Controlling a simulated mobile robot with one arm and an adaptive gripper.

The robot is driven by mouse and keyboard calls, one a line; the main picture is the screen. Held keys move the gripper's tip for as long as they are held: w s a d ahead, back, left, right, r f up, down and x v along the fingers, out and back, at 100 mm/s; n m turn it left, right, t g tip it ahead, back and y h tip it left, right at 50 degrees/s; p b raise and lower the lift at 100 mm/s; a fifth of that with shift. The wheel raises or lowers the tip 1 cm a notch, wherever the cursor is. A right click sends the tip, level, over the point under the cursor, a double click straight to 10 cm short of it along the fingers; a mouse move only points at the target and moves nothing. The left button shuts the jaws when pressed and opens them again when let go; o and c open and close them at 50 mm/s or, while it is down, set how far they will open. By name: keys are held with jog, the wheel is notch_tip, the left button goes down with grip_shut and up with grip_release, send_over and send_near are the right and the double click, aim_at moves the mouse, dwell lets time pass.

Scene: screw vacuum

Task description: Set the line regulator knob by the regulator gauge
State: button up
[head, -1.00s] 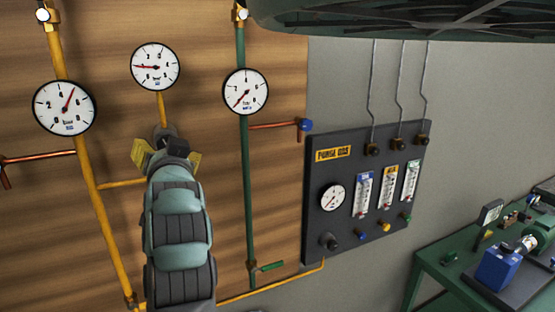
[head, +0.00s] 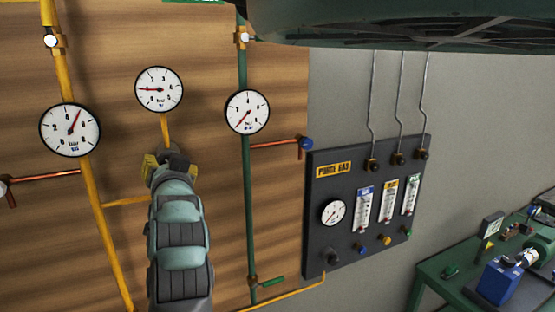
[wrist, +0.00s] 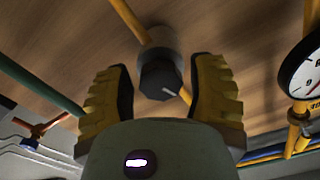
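The line regulator knob (wrist: 160,78) is dark and faceted with a pale pointer mark, in front of a round body on the yellow pipe. In the wrist view it sits between the two yellow fingers of my gripper (wrist: 160,95), with a narrow gap showing on each side. The fingers are open, and I see no clear contact. In the head view my gripper (head: 171,166) hides most of the knob. The regulator gauge (head: 159,90) is the white dial just above on the same pipe. Its red needle points left, near 1.
Another gauge (head: 70,130) hangs on the left yellow pipe, and one (head: 247,111) on the green pipe. A copper pipe with a blue valve handle (head: 306,144) runs right. The dark purge gas panel (head: 320,250) and a green workbench (head: 430,270) stand further right.

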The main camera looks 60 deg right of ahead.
jog(key=c, duration=0.8)
jog(key=shift+m+b, duration=0.35)
jog(key=shift+m, duration=0.05)
jog(key=m+b, duration=0.4)
jog(key=m, duration=0.4)
jog(key=shift+a+r, duration=0.1)
jog(key=shift+w+r+m, duration=0.1)
jog(key=shift+m, duration=1.9)
